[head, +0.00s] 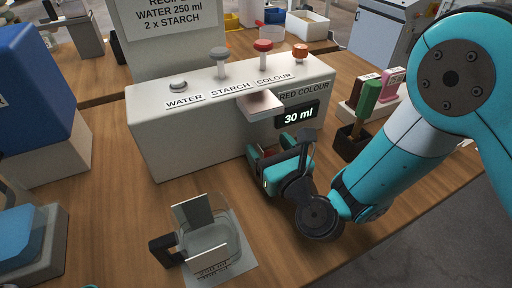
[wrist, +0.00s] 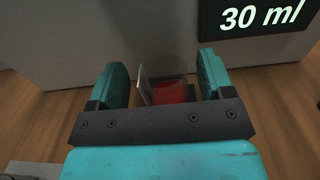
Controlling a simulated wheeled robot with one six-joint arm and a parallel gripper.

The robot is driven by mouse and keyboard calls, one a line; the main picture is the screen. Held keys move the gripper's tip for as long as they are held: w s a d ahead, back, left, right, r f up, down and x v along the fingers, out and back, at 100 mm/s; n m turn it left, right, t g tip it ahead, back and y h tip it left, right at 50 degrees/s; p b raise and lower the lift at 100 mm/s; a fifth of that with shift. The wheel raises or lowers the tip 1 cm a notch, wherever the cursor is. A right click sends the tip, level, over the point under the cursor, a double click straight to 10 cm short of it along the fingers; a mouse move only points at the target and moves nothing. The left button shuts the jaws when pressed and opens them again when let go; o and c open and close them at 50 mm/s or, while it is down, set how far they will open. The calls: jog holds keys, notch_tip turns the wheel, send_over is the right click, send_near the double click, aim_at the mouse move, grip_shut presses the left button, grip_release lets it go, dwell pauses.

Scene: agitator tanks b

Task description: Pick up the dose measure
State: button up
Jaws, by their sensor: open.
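The dose measure (wrist: 170,93), a small vessel with red contents and a pale upright plate at its left side, stands at the foot of the dispenser. In the head view only a bit of its red (head: 269,154) shows; my gripper hides most of it. My gripper (head: 279,148) is low at the dispenser's front, under the colour outlet. In the wrist view its two teal fingers (wrist: 160,82) are open, one on each side of the dose measure, with gaps visible. I cannot tell whether either finger touches it.
The white dispenser (head: 190,133) has WATER, STARCH and COLOUR knobs and a "30 ml" display (head: 298,117). A glass beaker (head: 207,240) with a black handle stands front left. A dark holder (head: 350,143) with a green-handled item is close right of my gripper. Bare wood lies left of the beaker.

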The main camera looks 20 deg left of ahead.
jog(key=shift+w+a, duration=0.15)
jog(key=shift+w, duration=0.2)
jog(key=c, duration=1.1)
